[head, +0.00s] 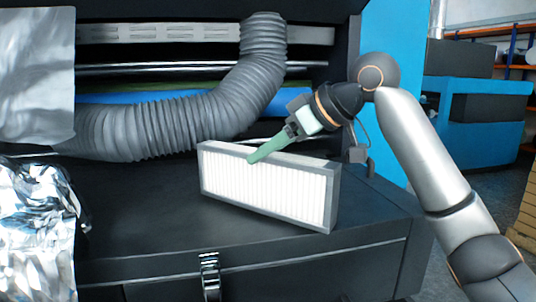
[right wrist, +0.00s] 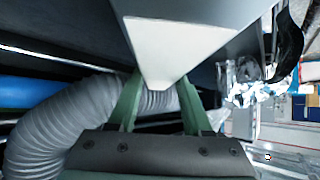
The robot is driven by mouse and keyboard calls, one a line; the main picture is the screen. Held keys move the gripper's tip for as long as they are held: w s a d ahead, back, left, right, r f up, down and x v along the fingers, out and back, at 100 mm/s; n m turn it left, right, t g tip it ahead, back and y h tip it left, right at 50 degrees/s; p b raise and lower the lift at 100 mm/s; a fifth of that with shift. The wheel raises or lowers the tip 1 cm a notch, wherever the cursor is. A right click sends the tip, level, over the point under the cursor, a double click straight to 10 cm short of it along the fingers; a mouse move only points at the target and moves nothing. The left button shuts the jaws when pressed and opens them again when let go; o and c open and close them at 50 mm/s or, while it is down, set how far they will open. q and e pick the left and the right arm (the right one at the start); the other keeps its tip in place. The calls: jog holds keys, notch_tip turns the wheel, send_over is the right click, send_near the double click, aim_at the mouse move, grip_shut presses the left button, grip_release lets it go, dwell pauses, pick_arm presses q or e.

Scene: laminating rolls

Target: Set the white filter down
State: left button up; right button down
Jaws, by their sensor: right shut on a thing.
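The white filter (head: 265,192) is a pleated white panel in a grey rectangular frame. It stands upright on its long edge, tilted in the picture, over the dark ledge (head: 150,225). I cannot tell whether its lower edge touches the ledge. My right gripper (head: 256,156) reaches in from the upper right, its green fingers shut on the filter's top edge. In the right wrist view the filter (right wrist: 185,48) shows as a pale block between the fingertips (right wrist: 158,92). My left gripper is not in view.
A grey ribbed hose (head: 175,125) curves behind the filter; it also fills the left of the right wrist view (right wrist: 55,125). Crumpled silver foil (head: 35,225) lies at the left. A metal latch (head: 209,272) is on the ledge's front. Bare ledge shows left of the filter.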

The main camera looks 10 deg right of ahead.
jog(key=shift+f, duration=0.35)
jog(key=shift+f, duration=0.1)
jog(key=shift+c, duration=1.7)
grip_release()
notch_tip(320, 180, up, 7)
jog(key=b, duration=0.1)
send_over(319, 163)
jog(key=shift+r, duration=0.2)
